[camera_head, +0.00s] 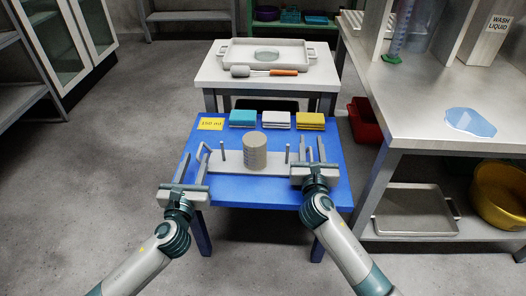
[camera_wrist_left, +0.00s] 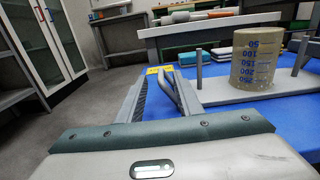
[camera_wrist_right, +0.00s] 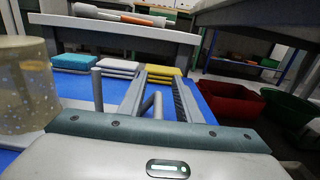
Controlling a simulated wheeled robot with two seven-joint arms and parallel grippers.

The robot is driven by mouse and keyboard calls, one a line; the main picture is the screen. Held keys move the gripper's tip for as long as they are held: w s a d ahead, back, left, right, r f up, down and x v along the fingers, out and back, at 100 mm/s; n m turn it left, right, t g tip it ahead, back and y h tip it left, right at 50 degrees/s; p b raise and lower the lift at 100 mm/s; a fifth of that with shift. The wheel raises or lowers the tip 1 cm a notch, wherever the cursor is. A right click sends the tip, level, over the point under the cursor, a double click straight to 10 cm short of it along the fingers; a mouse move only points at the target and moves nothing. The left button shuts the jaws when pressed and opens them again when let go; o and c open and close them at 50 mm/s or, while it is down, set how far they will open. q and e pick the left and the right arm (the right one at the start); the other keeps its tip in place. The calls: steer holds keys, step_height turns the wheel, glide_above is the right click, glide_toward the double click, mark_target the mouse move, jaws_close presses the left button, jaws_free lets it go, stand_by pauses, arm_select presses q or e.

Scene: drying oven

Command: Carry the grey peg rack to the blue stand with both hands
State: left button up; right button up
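The grey peg rack (camera_head: 233,168) is over the blue stand (camera_head: 262,193) and appears to rest flat on its top. It has upright pegs and a bar handle at each end. A beige graduated beaker (camera_head: 255,150) stands upright on it; the beaker also shows in the left wrist view (camera_wrist_left: 258,62). My left gripper (camera_head: 195,162) is open at the rack's left end, its fingers around or beside the left handle (camera_wrist_left: 168,84). My right gripper (camera_head: 313,147) is open at the right end, with the right handle (camera_wrist_right: 157,104) between its fingers.
Behind the rack lie a yellow label (camera_head: 211,124) and blue (camera_head: 243,119), white (camera_head: 276,120) and yellow (camera_head: 310,121) stacks. A white table (camera_head: 222,77) with a tray stands behind. A grey bench (camera_head: 440,105) stands to the right, with a red bin (camera_head: 365,122) beside it. Floor at left is clear.

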arm_select(q)
steer(key=s, duration=0.4)
steer(key=s+a, duration=0.1)
steer(key=s, duration=0.2)
arm_select(e)
steer(key=shift+s, duration=0.1)
steer(key=s, duration=0.4)
steer(key=s+a, duration=0.1)
steer(key=s, duration=0.6)
steer(key=shift+s+a, duration=0.3)
steer(key=shift+s, duration=0.05)
